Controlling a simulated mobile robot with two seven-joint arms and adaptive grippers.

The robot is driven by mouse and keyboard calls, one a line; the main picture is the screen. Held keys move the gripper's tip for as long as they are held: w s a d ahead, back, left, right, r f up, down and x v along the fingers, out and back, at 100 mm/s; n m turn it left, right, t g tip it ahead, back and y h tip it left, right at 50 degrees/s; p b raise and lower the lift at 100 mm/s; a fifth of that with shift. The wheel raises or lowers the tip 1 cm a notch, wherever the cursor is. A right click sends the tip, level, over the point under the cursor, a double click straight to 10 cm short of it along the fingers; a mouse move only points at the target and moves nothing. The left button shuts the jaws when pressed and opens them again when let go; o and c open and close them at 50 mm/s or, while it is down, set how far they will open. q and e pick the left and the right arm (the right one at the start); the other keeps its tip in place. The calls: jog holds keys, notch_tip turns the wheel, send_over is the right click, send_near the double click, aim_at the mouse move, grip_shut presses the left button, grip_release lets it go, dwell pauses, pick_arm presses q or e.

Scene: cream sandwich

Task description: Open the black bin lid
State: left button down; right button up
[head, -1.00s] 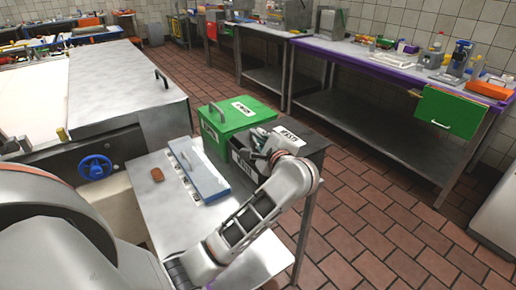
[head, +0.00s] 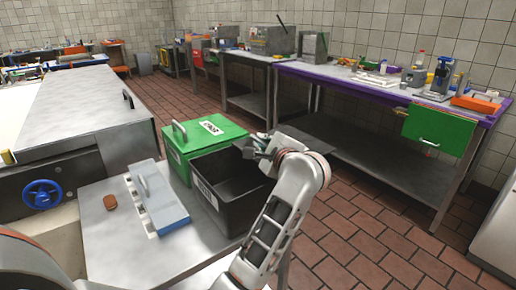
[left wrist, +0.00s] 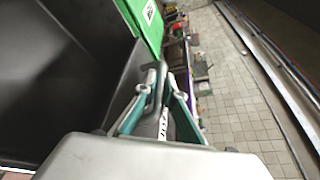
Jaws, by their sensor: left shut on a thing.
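The black bin (head: 212,195) stands on the steel table beside the green bin, and its dark inside shows from above. Its lid (head: 310,137) is off the opening, tilted up at the bin's far right side and partly hidden by my arm. My left gripper (head: 262,146) is at the lid above the bin's right rim. In the left wrist view my left gripper (left wrist: 157,95) is shut on the lid's dark handle (left wrist: 158,78), with the open black bin (left wrist: 55,75) to the left. My right gripper is not in view.
A green bin (head: 200,142) with its lid closed touches or nearly touches the black bin. A blue-grey flat case (head: 158,205) and a brown piece (head: 110,202) lie on the steel table (head: 110,245). A purple-edged workbench (head: 365,82) stands behind, across open tiled floor.

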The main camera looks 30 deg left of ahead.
pick_arm(q)
jog(key=shift+w+d+f, duration=0.2)
jog(key=shift+w+d, duration=0.05)
jog(key=shift+w, duration=0.3)
jog(key=shift+w+r, duration=0.1)
jog(key=c, duration=2.4)
grip_release()
jog(key=shift+r, duration=0.1)
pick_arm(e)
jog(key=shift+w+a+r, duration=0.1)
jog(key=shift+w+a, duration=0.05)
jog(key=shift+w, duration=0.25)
pick_arm(q)
jog(key=o, duration=0.5)
notch_tip(320, 180, up, 8)
jog(key=shift+a, duration=0.15)
jog(key=shift+s+d+r, duration=0.15)
jog(key=shift+r, duration=0.5)
jog(key=shift+s+d+r, duration=0.15)
jog(key=shift+r, duration=0.45)
jog(key=c, duration=0.5)
jog(key=shift+w+a+f, duration=0.1)
jog(key=shift+w+f, duration=0.05)
jog(key=shift+w, duration=0.05)
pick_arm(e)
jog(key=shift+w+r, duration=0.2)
